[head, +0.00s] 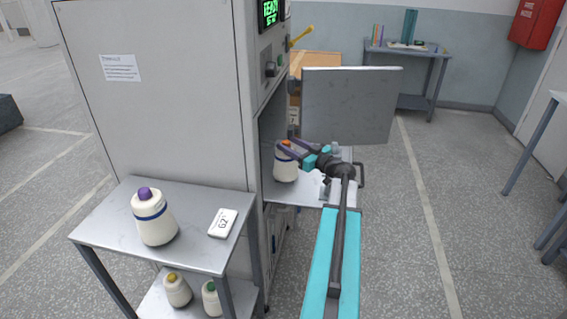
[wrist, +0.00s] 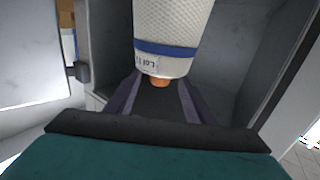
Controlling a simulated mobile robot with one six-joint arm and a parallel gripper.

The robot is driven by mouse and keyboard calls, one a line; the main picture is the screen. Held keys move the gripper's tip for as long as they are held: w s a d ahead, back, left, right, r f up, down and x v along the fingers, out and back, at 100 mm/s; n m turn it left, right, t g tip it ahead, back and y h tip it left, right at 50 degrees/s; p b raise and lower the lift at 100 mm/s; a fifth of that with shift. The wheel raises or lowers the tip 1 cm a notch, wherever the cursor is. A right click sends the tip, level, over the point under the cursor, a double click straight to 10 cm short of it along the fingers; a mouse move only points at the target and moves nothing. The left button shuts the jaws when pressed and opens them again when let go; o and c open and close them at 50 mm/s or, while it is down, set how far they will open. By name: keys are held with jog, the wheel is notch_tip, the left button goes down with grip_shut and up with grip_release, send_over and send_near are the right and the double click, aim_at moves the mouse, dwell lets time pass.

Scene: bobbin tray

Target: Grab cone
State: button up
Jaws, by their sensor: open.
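A cream cone (head: 286,172) with an orange tip and a blue band stands upright inside the open grey cabinet. My gripper (head: 288,149) reaches in from the right at the height of its top. My gripper's purple fingers (wrist: 160,92) are open, one on each side of the tip. I cannot tell whether they touch it. Another cream cone (head: 155,222), with a purple tip, stands on the side table.
The cabinet door (head: 350,105) is swung open just behind my arm. The cabinet walls (wrist: 235,70) are close around the cone. The metal side table (head: 100,220) holds a white tag (head: 223,223), with two smaller cones on its lower shelf.

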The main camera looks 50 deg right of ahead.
jog(key=shift+w, duration=1.2)
grip_shut()
